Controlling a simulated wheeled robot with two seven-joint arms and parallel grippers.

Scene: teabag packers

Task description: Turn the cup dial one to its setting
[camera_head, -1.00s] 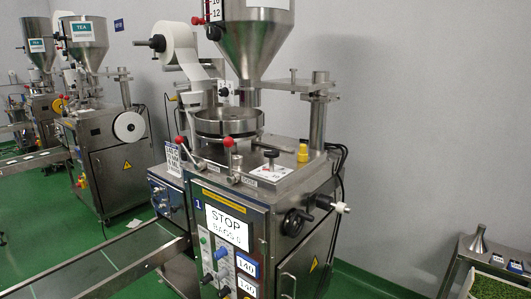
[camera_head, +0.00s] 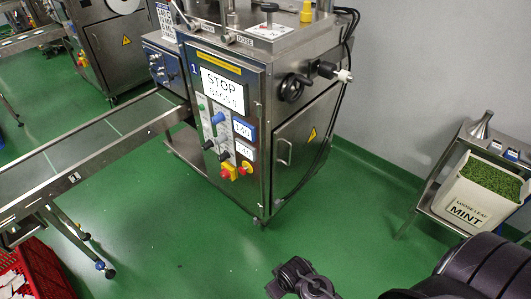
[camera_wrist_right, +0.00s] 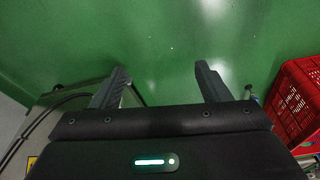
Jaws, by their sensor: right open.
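Machine 1 (camera_head: 208,150) stands in the centre of the head view, its front panel reading STOP. On its top, by the DOSE label, a small black-topped knob (camera_head: 269,9) stands on a white card, close to the picture's upper edge; I take it for the cup dial, but its setting cannot be read. My right gripper (camera_wrist_right: 163,80) is open and empty in the wrist view, over green floor. It is well away from the machine's top. My left gripper is not in view.
A conveyor (camera_head: 95,150) runs off to the left. A red crate (camera_head: 38,272) lies at lower left and shows in the wrist view (camera_wrist_right: 297,100). A box of loose leaf mint (camera_head: 470,205) stands on a stand at right. Green floor is clear before the machine.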

